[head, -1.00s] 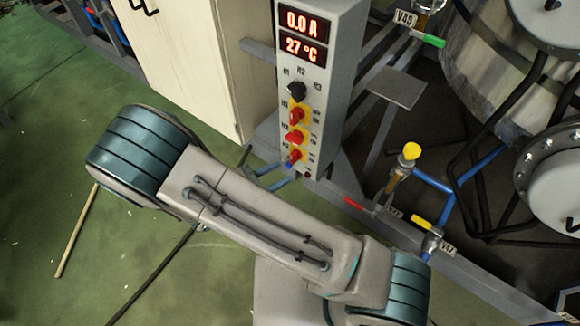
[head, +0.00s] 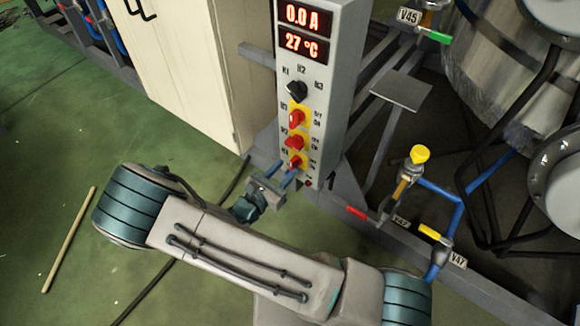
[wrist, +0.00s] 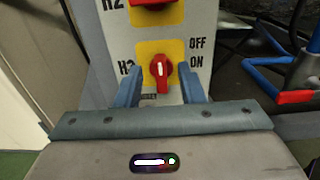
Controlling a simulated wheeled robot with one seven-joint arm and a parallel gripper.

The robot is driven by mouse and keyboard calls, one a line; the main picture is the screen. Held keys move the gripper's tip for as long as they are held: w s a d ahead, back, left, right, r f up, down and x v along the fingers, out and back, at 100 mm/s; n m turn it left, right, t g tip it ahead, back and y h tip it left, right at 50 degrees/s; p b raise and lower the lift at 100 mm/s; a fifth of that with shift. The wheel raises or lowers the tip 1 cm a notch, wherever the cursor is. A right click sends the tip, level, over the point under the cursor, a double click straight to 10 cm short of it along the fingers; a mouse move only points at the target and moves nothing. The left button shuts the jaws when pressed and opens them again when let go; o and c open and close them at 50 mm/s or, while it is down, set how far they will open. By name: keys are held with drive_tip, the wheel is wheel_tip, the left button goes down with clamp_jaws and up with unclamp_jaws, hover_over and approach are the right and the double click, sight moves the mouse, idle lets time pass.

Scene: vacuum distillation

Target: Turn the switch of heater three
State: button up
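The heater three switch (head: 296,162) is the lowest of three red switches on the grey control panel (head: 318,100). In the wrist view, this red knob (wrist: 160,72) sits on a yellow plate with OFF and ON printed on its right. My gripper (wrist: 160,87) is open, with one blue finger on each side of the knob and gaps between. The left finger partly covers the label. In the head view, my gripper (head: 283,177) is just below and in front of the switch.
The heater two switch (head: 296,142), heater one switch (head: 297,118) and black selector knob (head: 297,90) are above on the panel. Displays read 0.0 A and 27 °C. Valves and blue pipes (head: 440,195) are to the right. A cream cabinet (head: 180,70) is behind, left.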

sight(291, 164)
drive_tip(key=shift+x, duration=1.55)
drive_tip(key=shift+c, duration=0.2)
clamp_jaws()
